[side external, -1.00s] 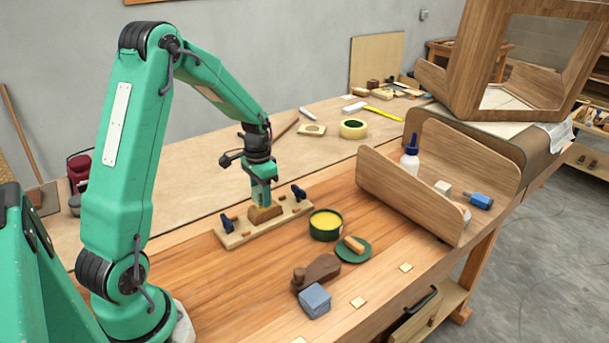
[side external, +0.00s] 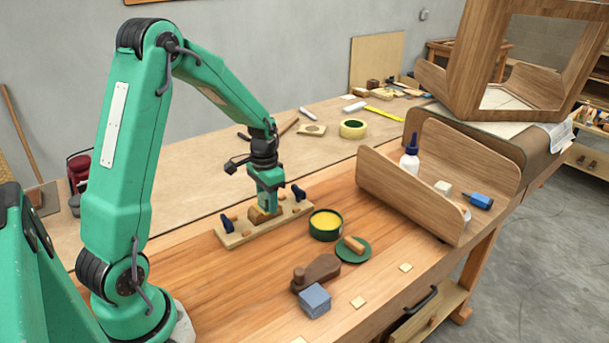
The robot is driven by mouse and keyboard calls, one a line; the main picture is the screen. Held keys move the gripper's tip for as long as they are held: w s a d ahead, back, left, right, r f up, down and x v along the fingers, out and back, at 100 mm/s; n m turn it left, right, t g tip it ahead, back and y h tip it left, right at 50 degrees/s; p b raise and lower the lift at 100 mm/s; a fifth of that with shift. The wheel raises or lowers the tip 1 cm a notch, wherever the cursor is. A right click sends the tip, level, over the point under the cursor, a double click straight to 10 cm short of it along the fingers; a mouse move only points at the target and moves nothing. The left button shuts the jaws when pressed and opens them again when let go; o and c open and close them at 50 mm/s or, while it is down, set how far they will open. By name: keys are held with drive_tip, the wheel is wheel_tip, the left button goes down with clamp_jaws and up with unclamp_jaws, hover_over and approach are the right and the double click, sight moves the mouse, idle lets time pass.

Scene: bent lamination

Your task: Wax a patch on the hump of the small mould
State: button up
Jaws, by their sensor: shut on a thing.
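The small mould is a pale wooden board (side external: 236,237) with a brown rounded hump (side external: 257,216) in its middle and a dark blue clamp at each end. My gripper (side external: 269,209) points down over the hump, at its right part, and hides much of it. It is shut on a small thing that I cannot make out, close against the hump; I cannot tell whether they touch. An open dark green tin of yellow wax (side external: 325,222) stands just right of the mould. A green round lid (side external: 346,256) with a wooden piece on it lies beside the tin.
A brown wooden plane-like tool (side external: 318,272) and a grey-blue block (side external: 315,300) lie in front. A curved wooden piece (side external: 385,200) with a white bottle (side external: 410,156) and a blue-handled tool (side external: 480,201) stands right. The bench behind the mould is mostly clear.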

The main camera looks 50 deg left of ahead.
drive_tip(key=a, duration=0.5)
drive_tip(key=shift+d, duration=3.1)
drive_tip(key=shift+r, duration=4.05)
